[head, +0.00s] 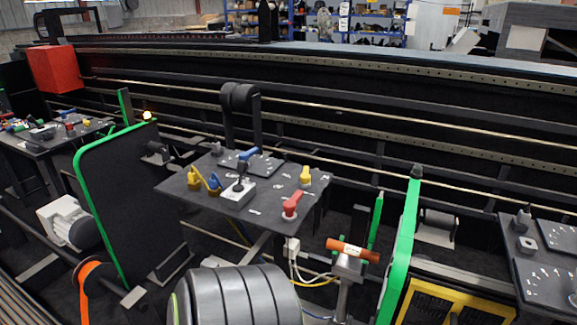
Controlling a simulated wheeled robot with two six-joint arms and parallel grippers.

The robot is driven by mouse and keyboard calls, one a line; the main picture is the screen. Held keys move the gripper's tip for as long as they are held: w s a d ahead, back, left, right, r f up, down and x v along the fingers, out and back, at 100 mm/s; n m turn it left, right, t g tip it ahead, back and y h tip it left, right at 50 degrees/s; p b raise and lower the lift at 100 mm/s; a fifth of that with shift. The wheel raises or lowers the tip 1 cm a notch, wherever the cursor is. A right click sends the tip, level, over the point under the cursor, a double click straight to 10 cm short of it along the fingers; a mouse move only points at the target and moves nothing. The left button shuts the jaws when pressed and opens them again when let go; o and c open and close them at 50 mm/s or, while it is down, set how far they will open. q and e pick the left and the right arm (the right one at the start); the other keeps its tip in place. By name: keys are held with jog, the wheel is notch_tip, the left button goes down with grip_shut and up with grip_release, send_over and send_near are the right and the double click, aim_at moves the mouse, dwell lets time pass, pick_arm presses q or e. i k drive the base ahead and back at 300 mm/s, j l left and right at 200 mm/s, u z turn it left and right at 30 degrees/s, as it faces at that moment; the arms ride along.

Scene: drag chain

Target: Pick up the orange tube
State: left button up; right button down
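The orange tube (352,250) is in the lower right-middle of the head view. It lies nearly level, tilted slightly down to the right, with a small pale mark on its side. It appears to rest on top of a grey metal post (346,268). Neither of my grippers is in view, and nothing is seen holding the tube.
A dark control table (240,205) with coloured levers stands behind and left of the tube. A green-edged upright panel (402,250) is close on its right. A large black ribbed cylinder (240,298) is at the front left. Cables (312,280) hang beside the post.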

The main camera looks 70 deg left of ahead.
aim_at(362, 254)
jog(key=u, duration=1.7)
jog(key=i+j+u, duration=0.15)
jog(key=j, duration=0.15)
